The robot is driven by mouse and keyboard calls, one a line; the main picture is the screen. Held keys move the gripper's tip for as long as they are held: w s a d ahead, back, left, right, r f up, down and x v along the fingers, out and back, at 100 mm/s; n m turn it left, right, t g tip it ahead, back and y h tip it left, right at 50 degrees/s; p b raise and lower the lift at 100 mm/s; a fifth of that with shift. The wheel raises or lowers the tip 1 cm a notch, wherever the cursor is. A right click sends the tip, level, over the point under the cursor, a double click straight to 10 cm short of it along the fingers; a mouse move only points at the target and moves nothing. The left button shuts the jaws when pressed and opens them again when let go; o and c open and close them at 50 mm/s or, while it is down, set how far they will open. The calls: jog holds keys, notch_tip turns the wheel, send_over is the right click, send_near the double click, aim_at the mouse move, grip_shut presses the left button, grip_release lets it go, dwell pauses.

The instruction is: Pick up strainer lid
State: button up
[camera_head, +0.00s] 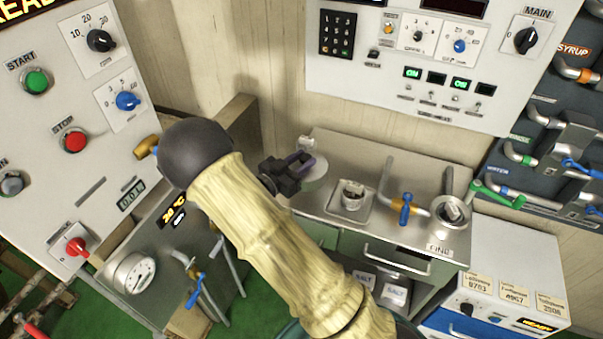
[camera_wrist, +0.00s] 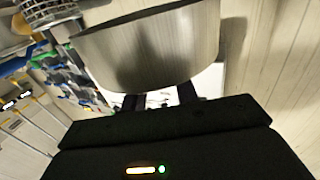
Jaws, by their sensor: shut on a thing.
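The strainer lid appears to be the round, smooth grey metal piece at my gripper, in the head view (camera_head: 317,177). In the wrist view, the strainer lid (camera_wrist: 150,45) fills the upper middle as a wide curved metal wall. My gripper (camera_head: 303,163) is at the left part of the steel counter, shut on this piece. In the wrist view, my gripper's two dark fingers (camera_wrist: 160,97) meet its lower edge. The finger tips are partly hidden. I cannot tell whether the piece touches the counter.
The steel counter (camera_head: 335,148) carries a square tray (camera_head: 338,208) with a small metal cup (camera_head: 354,191). A blue-handled valve (camera_head: 405,208) and a round metal fitting (camera_head: 452,209) stand at the right. Control panels (camera_head: 410,60) rise behind and at left. A white cabinet (camera_head: 510,245) stands right.

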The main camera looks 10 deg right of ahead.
aim_at(302, 160)
jog(key=shift+r, duration=1.5)
